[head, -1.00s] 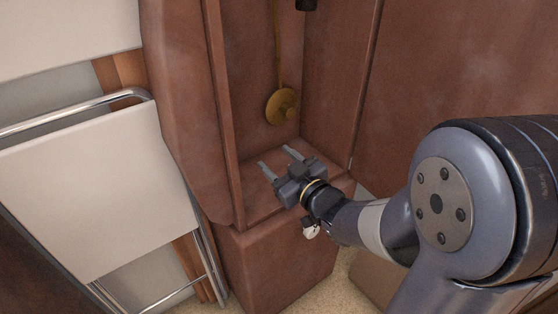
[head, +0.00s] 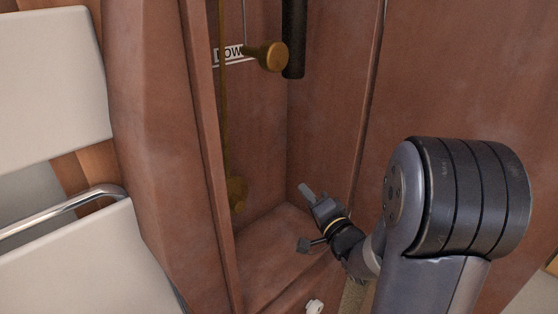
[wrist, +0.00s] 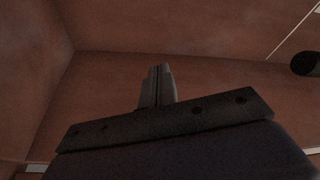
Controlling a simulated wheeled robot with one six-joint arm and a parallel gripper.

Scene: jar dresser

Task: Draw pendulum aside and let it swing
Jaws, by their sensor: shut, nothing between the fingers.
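The pendulum, a thin brass rod with a round bob (head: 236,195), hangs inside the tall reddish-brown case. In the head view its bob is close to the left post, which partly covers it. My gripper (head: 307,190) is inside the lower case, to the right of the bob and clearly apart from it. Its fingers are together with nothing between them. The closed fingers also show in the wrist view (wrist: 160,70), pointing at bare brown panels. The pendulum does not show in the wrist view.
Above hang a brass knob (head: 268,56) by a partly hidden label and a black cylinder (head: 294,40). The left post (head: 203,140) and right edge of the case (head: 366,110) bound the opening. A white folding chair (head: 70,255) stands at left.

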